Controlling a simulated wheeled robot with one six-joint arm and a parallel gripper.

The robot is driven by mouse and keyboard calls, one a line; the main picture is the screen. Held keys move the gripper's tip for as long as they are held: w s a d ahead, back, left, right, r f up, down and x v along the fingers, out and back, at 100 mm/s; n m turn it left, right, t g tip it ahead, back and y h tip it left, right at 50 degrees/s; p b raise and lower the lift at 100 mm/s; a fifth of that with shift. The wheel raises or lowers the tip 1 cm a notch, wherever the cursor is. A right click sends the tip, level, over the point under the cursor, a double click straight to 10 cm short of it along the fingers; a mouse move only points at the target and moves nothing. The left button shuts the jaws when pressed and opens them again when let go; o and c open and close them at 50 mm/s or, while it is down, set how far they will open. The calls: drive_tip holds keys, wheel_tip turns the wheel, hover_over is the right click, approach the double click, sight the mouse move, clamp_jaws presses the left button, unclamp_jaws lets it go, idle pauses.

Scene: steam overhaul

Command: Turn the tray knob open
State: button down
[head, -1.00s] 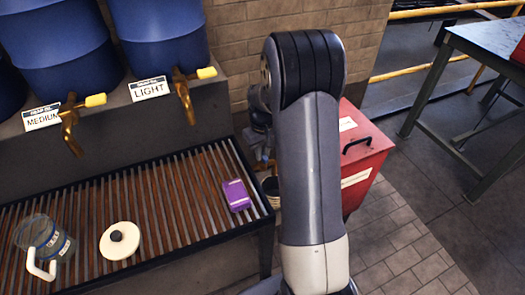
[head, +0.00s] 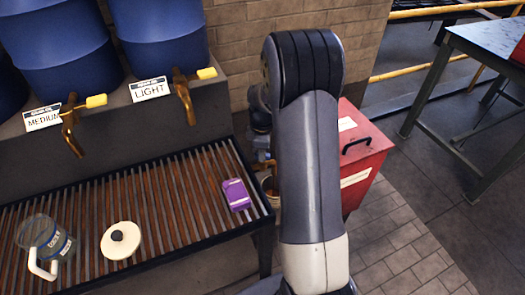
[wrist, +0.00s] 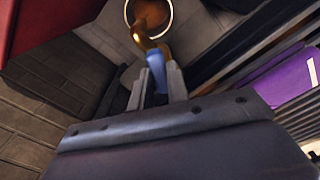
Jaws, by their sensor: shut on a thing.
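The tray knob (wrist: 156,66) is a small blue handle on a brass tap (wrist: 142,38), seen in the wrist view. My gripper (wrist: 157,84) is shut on the blue knob, with one finger on each side of it. In the head view my arm hides the gripper and the knob. The drip tray (head: 255,220) is a dark-edged slatted tray at the left of the head view. A round bucket (wrist: 168,16) sits below the tap's spout, with brown-amber showing inside; its edge also shows in the head view (head: 267,187).
A purple can (head: 237,195), a white lid (head: 121,240) and a clear jug (head: 45,245) are on the tray. Blue barrels (head: 165,35) with brass taps stand behind it. A red cabinet (head: 365,165) is right of my arm. Open floor lies at the lower right.

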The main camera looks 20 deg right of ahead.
drive_tip(key=n, duration=0.5)
drive_tip(key=shift+n, duration=0.3)
idle(0.4)
drive_tip(key=c, duration=1.4)
unclamp_jaws()
drive_tip(key=shift+o, duration=0.2)
drive_tip(key=shift+r, duration=0.1)
wheel_tip(320, 180, up, 11)
drive_tip(key=shift+p, duration=0.35)
drive_tip(key=shift+f, duration=0.2)
